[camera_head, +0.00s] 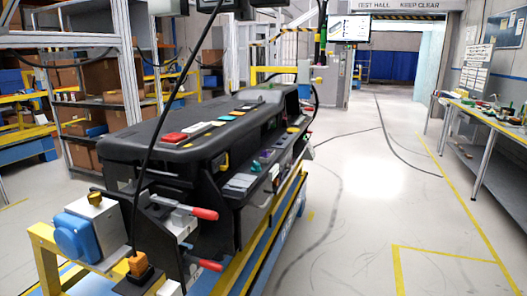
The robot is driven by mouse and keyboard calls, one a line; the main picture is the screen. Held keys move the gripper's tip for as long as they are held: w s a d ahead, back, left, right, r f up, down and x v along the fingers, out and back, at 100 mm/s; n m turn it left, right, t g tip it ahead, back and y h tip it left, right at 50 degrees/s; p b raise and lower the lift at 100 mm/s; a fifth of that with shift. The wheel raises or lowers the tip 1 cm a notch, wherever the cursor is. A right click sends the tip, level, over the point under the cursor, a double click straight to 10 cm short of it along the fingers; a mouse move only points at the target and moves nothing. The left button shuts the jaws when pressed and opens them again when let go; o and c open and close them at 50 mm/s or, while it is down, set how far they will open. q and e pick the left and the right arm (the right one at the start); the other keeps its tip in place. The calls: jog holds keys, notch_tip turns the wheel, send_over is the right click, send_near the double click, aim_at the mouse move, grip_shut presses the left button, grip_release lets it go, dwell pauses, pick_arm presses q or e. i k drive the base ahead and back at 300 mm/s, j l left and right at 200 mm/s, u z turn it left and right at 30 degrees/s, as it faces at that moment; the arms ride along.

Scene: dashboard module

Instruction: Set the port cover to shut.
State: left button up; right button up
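The black dashboard module (165,152) lies on a wheeled-looking yellow and blue stand (270,232) left of centre. I cannot pick out the port cover for certain at this distance, so I cannot tell whether it is open or shut. Small colored parts, including a red block (174,138) and a yellow piece (224,161), sit on the module. Its right face carries several small panels and knobs, too small to make out. Neither of my grippers is in view.
Two red-handled clamps (204,213) stick out at the stand's near end, beside a blue round fitting (75,236). A black cable hangs to an orange plug (138,264). Open floor (360,200) lies right of the stand, with cables across it. A workbench (488,118) stands far right.

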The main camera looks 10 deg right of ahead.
aim_at(265, 154)
jog(key=i+l+u, duration=0.15)
jog(key=l, duration=0.2)
jog(key=l+u, duration=0.1)
jog(key=l, duration=0.3)
jog(key=i+l+u, duration=0.25)
jog(key=i+l, duration=0.2)
jog(key=l, duration=0.25)
